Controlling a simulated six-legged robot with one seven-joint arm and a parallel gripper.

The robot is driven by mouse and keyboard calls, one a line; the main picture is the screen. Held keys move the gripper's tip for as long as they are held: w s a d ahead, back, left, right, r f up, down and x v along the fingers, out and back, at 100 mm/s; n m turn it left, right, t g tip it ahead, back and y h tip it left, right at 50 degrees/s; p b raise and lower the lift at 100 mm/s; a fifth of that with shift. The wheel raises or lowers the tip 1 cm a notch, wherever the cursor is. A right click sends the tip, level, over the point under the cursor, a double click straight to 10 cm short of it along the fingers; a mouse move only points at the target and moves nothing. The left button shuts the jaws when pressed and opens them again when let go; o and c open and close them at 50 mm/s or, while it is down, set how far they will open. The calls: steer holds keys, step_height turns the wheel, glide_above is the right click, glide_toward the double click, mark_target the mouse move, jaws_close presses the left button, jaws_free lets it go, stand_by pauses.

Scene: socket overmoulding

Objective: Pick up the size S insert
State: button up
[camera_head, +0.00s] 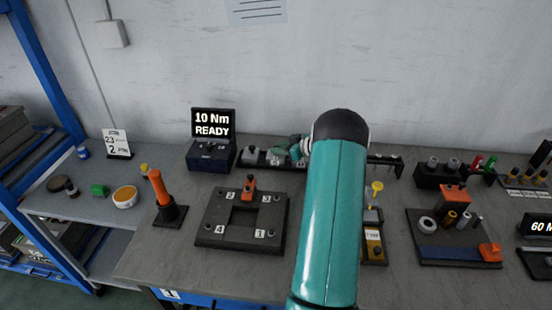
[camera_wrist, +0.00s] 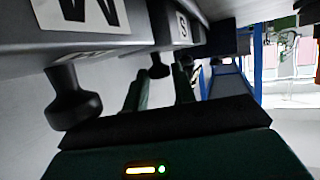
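In the wrist view, a black knob-shaped insert (camera_wrist: 159,66) is beside a small tag (camera_wrist: 182,27) that seems to read S. It appears to be the size S insert. My gripper (camera_wrist: 160,84) is open, its two fingers apart. The insert shows in the gap beyond them, and I cannot tell whether they touch it. A larger black insert (camera_wrist: 74,103) is beside an M tag (camera_wrist: 80,12), left of my fingers. In the head view, my teal arm reaches to a dark rack (camera_head: 385,160) at the back and hides its middle; sizes are unreadable there.
A torque display (camera_head: 212,125) stands left of the rack. A black square fixture (camera_head: 215,235) with an orange clamp and an orange-handled tool (camera_head: 159,186) are in front. A fixture board (camera_head: 425,248) lies to the right. The wall is close behind.

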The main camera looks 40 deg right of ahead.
jaws_close()
steer(key=shift+r, duration=0.1)
stand_by(1.0)
